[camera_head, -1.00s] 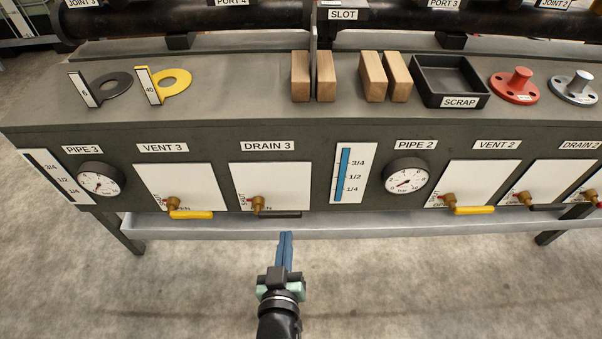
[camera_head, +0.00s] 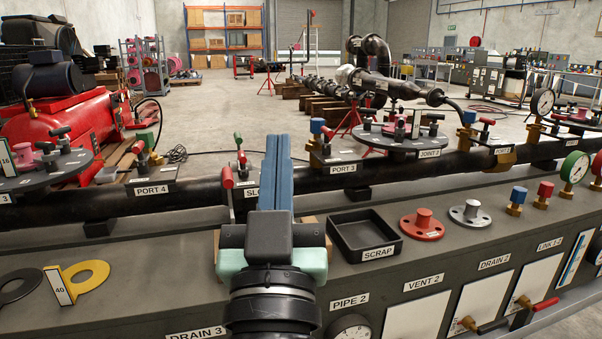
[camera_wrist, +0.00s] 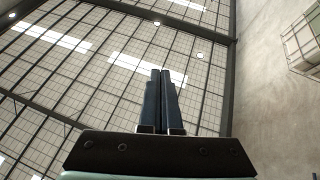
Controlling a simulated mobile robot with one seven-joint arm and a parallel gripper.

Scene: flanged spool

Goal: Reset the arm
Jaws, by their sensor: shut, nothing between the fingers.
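My gripper (camera_head: 277,165) points up in front of the bench in the head view, its two blue fingers together with nothing between them. It covers part of the SLOT label and the wooden blocks behind it. In the wrist view my gripper (camera_wrist: 164,76) is shut, and its fingers point toward the ceiling and a wall. No bench part shows in the wrist view.
A black pipe (camera_head: 220,190) with valves runs behind. Open floor (camera_head: 220,100) lies beyond.

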